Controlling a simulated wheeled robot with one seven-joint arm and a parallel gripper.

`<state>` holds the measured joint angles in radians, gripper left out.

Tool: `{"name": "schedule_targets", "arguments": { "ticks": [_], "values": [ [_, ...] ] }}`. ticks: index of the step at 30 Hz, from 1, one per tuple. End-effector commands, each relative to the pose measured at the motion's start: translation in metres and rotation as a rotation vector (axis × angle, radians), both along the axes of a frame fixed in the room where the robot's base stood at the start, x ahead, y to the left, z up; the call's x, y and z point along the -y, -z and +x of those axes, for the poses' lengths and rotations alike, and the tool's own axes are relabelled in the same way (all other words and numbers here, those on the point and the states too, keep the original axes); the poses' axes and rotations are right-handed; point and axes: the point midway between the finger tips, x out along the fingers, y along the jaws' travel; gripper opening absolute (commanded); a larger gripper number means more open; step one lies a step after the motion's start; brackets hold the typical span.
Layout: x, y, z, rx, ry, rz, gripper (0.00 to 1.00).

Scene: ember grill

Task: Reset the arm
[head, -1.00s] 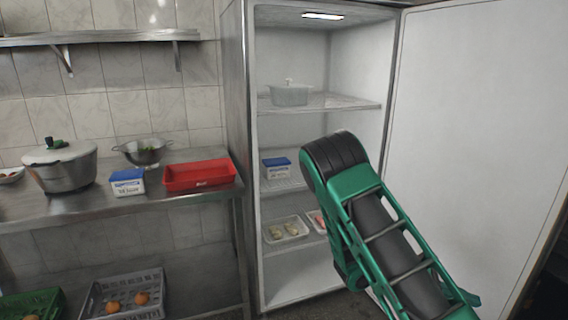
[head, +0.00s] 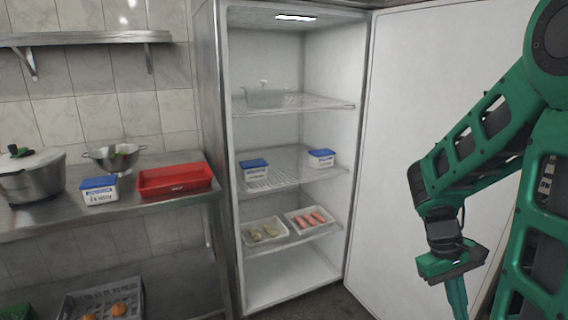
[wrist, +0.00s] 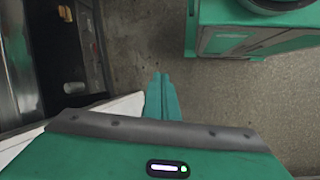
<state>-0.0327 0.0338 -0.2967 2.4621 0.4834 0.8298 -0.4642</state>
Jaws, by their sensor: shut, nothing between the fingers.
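My green arm is folded at the right of the head view, in front of the open fridge door. My gripper (head: 457,297) hangs pointing down there, its tips close to the lower picture edge. In the wrist view my gripper (wrist: 162,88) shows its two teal fingers pressed together with nothing between them, over the bare floor.
The open fridge (head: 290,285) holds blue-lidded tubs (head: 321,158), two food trays (head: 264,232) and a lidded container (head: 265,95). Its door (head: 400,100) stands open behind my arm. A steel counter (head: 130,212) at left bears a red tray (head: 175,180), a pot (head: 32,178) and a colander (head: 114,158).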

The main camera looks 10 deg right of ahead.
Motion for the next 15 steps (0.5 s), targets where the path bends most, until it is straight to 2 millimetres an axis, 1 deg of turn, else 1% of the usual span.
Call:
{"name": "schedule_targets", "arguments": {
  "ticks": [3,15],
  "values": [
    [-0.012,-0.016,-0.012,0.085,0.091,0.045,0.00],
    [-0.055,-0.063,-0.053,0.309,0.349,0.163,0.00]
  ]
}}
